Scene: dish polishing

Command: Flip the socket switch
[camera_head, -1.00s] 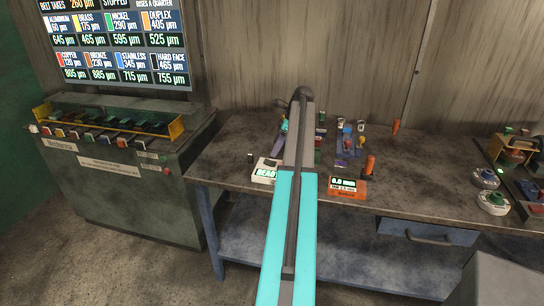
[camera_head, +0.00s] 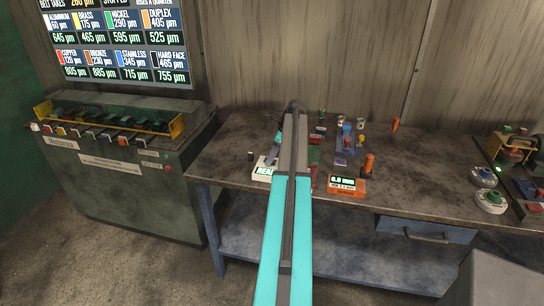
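I cannot make out a socket switch for certain. Several small objects and devices on the workbench (camera_head: 420,170) are too small to tell apart. My teal and dark arm reaches over the bench and covers part of it. A small grey-blue part (camera_head: 271,155) shows just left of the arm, above a white device with a green display (camera_head: 264,172); it may be the end of my arm, but its fingers cannot be made out. An orange device (camera_head: 346,186) with a lit display stands right of the arm.
A blue block with small coloured parts (camera_head: 346,143) stands behind the orange device. Round pucks (camera_head: 489,201) and a brass-coloured fixture (camera_head: 514,148) are at the right end. A console with a row of samples (camera_head: 110,130) stands left.

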